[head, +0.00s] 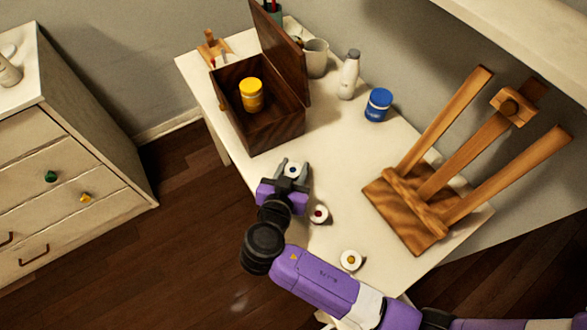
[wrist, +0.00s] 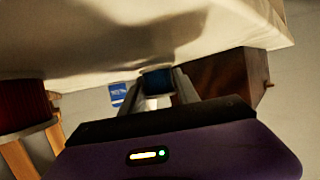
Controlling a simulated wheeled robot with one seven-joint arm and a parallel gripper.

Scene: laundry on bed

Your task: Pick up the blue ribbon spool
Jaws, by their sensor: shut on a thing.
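The blue ribbon spool (head: 292,170) shows in the head view as a white disc with a dark centre, between my gripper's fingers. My gripper (head: 293,167) is over the table's near left part, in front of the wooden box, and is shut on the spool. In the wrist view the spool's blue side (wrist: 157,81) shows between the fingertips, close to the tabletop. I cannot tell whether it still touches the table.
A red-centred spool (head: 319,215) and a yellow-centred spool (head: 351,260) stand near my arm. An open wooden box (head: 278,133) holds a yellow jar (head: 251,95). A blue jar (head: 378,105), white bottle (head: 349,75), cup (head: 316,58) and wooden easel (head: 430,190) stand on the table (head: 345,150).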

